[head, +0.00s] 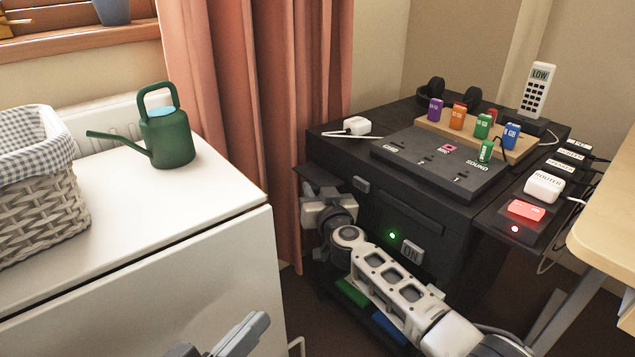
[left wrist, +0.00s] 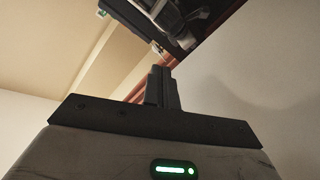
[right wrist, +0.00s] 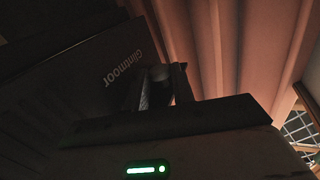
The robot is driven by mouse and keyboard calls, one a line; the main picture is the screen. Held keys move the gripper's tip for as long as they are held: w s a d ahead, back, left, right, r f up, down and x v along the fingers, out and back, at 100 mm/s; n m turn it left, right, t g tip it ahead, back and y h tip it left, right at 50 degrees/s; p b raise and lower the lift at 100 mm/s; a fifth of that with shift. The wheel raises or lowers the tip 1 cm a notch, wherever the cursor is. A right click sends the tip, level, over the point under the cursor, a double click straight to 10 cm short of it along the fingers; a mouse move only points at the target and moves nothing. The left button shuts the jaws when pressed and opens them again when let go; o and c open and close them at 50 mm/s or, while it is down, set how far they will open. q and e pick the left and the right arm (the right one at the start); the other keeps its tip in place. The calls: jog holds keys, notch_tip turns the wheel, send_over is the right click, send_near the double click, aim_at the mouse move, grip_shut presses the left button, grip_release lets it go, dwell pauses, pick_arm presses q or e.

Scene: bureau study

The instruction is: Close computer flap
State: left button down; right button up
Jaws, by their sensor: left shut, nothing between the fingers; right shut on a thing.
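The computer (head: 340,160) is a large black box right of the curtain, with a green light and an ON button (head: 412,250) on its front. A dark panel edge (head: 312,180), which looks like the flap, juts out at its left front edge. My right gripper (head: 322,195) is at this panel. In the right wrist view its fingers (right wrist: 165,85) are shut on a small pale rounded knob (right wrist: 160,72), beside a dark surface lettered "Glintmoor" (right wrist: 122,68). Whether the knob belongs to the flap is unclear. My left gripper (head: 258,322) is shut and empty, low before the white cabinet; its fingers show in the left wrist view (left wrist: 160,88).
A white cabinet (head: 150,240) with a green watering can (head: 168,138) and wicker basket (head: 45,210) stands left. Colored blocks, a sound panel (head: 440,160) and a handset (head: 536,90) are on the computer. A side shelf holds a router (head: 545,187). A wooden desk (head: 610,220) edges the right.

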jog(key=r+m+p, duration=0.1)
jog(key=p, duration=0.2)
jog(key=shift+s+a+r, duration=0.1)
jog(key=shift+r, duration=0.1)
jog(key=m+p, duration=0.1)
jog(key=g+p, duration=0.1)
jog(key=p, duration=0.1)
jog(key=shift+s+a+r+m+p, duration=0.1)
jog(key=shift+r+m+p, duration=0.2)
jog(key=shift+r+m, duration=0.1)
jog(key=shift+m+g+p, duration=0.3)
jog(key=shift+m+p, duration=0.2)
jog(key=shift+p, duration=0.25)
pick_arm(q)
jog(key=shift+s+a+f+m+g+y+p, duration=0.1)
jog(key=shift+a+f+m+g+y+p, duration=0.1)
jog(key=shift+a+f+m+g+y, duration=0.35)
jog(key=shift+w+a+f+m+g+y+p, duration=0.1)
jog(key=shift+a+f+m+g+y+p, duration=0.15)
jog(key=shift+a+f+g+y, duration=0.4)
jog(key=shift+s+a+f+m+g+y+p, duration=0.15)
jog(key=shift+a+f+m+g+y, duration=0.2)
jog(key=shift+f+y, duration=0.5)
pick_arm(e)
jog(key=shift+r+m, duration=0.1)
jog(key=shift+m, duration=0.3)
pick_arm(q)
jog(key=shift+d+f, duration=0.1)
